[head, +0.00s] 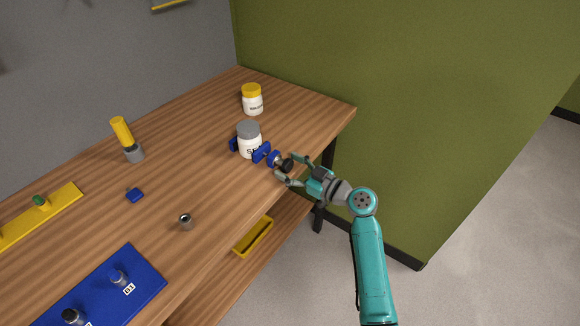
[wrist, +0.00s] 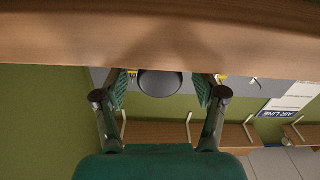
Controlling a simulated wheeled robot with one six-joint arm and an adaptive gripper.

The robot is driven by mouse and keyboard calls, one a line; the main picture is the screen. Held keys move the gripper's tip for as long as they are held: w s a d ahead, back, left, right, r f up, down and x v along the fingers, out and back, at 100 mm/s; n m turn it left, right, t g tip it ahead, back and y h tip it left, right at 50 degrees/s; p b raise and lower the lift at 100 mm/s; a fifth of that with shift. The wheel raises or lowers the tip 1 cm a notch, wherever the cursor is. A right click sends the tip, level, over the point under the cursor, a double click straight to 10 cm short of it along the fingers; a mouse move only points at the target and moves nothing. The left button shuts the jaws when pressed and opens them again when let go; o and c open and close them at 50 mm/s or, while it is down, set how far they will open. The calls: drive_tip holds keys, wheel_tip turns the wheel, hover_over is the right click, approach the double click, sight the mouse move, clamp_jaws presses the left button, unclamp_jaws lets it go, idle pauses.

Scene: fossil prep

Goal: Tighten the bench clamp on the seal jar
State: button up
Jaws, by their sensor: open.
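The seal jar (head: 249,143) is white with a grey lid and a partly hidden label starting "SE". It stands upright near the bench's right front edge. The blue bench clamp (head: 262,152) sits against it, with blue parts on both sides of the jar. Its dark round knob (head: 287,165) points toward the front edge. My gripper (head: 291,169) is open, its two fingers on either side of the knob. In the wrist view the knob (wrist: 160,84) shows end-on between the fingers, with a gap visible on each side.
A white jar with a yellow lid (head: 252,100) stands behind. A yellow-handled tool (head: 126,140), a small blue block (head: 135,195) and a small grey cup (head: 186,222) are to the left. A blue board (head: 146,267) lies at front left. A yellow tray (head: 253,237) is below the wooden bench (head: 190,170).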

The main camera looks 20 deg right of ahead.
drive_tip(key=c, duration=1.2)
drive_tip(key=shift+o, duration=0.2)
drive_tip(key=shift+m, duration=1.7)
drive_tip(key=o, duration=1.2)
drive_tip(key=shift+c, duration=0.2)
drive_tip(key=shift+d, duration=0.1)
drive_tip(key=v, duration=1.2)
